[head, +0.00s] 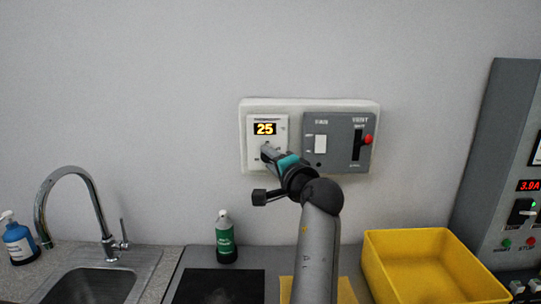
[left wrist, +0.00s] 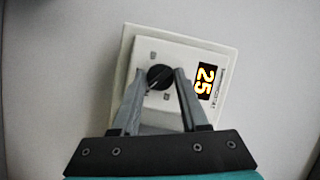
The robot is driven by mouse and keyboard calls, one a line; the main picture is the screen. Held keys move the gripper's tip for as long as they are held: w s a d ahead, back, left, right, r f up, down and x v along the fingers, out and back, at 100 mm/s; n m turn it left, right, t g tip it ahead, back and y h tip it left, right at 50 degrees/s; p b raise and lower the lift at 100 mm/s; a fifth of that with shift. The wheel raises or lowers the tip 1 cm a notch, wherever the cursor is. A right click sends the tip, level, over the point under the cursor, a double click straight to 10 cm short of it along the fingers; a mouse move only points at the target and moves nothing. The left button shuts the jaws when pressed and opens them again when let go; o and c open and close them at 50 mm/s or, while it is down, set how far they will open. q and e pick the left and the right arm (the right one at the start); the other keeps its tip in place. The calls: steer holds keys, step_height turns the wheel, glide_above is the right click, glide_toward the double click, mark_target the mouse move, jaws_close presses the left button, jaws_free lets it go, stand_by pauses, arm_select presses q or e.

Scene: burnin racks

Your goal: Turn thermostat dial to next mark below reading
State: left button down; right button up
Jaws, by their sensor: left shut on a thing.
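The white thermostat (head: 283,124) is on the left part of a pale wall plate, with a display (head: 265,129) that reads 25 in yellow digits. In the left wrist view the thermostat (left wrist: 191,61) appears turned sideways, its display (left wrist: 204,82) also reading 25. The black round dial (left wrist: 158,76) sits between the fingertips of my left gripper (left wrist: 157,78), which is shut on it. In the head view my left gripper (head: 266,152) covers the dial and most of the marks. The dial marks are too small and partly hidden to read. My right gripper is not in view.
A grey vent panel (head: 338,122) with a white switch (head: 320,144) and a red-knobbed lever (head: 368,140) is right beside the thermostat. Below are a sink (head: 95,285) with a tap, a green bottle (head: 226,240), a yellow bin (head: 405,240) and a grey rack (head: 492,150).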

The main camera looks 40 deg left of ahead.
arm_select(q)
steer(key=shift+n+h+p, duration=0.35)
steer(key=shift+n+h, duration=0.05)
steer(key=shift+n, duration=0.2)
steer(key=shift+c, duration=2.2)
jaws_free()
